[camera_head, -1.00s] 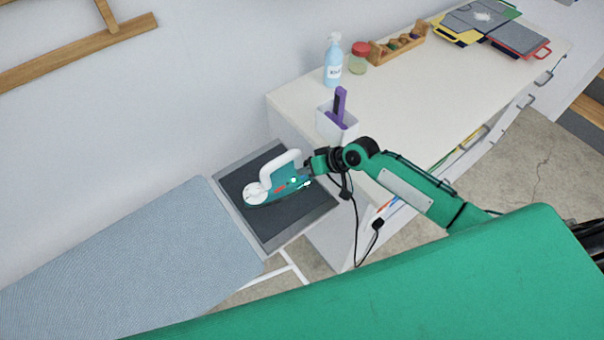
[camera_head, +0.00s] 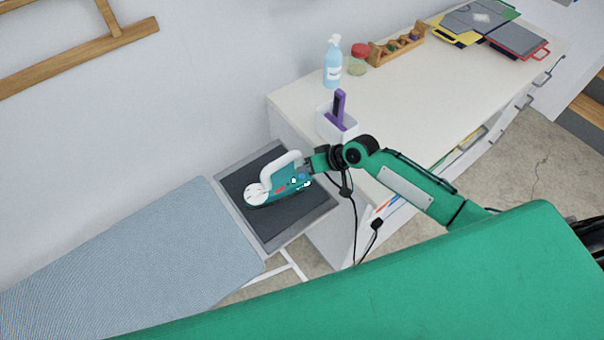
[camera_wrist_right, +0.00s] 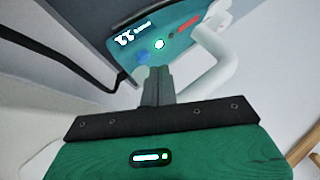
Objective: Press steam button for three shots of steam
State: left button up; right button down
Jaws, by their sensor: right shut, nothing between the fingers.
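A teal steam iron (camera_head: 272,185) with a white handle (camera_head: 280,165) lies on a dark rest pad (camera_head: 285,221) at the end of the ironing board. In the right wrist view, its teal panel (camera_wrist_right: 178,48) carries a blue button (camera_wrist_right: 143,57), a small white round spot (camera_wrist_right: 160,44), a dark dot and a red mark (camera_wrist_right: 190,22). My right gripper (camera_head: 305,168) is at the iron's right end. In the right wrist view its shut, empty fingertips (camera_wrist_right: 158,72) are close to the blue button; contact cannot be told. My left gripper is not in view.
The blue-grey ironing board (camera_head: 140,260) extends to the left. A white cabinet (camera_head: 400,105) on the right holds a spray bottle (camera_head: 333,62), a red-lidded jar (camera_head: 358,60) and a wooden rack (camera_head: 397,48). A white cup (camera_head: 335,125) with a purple item stands near its edge. A black cable hangs beside my right arm.

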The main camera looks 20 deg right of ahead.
notch_tip(320, 180, up, 5)
jog(key=p, duration=0.4)
dwell(0.3)
dwell(2.1)
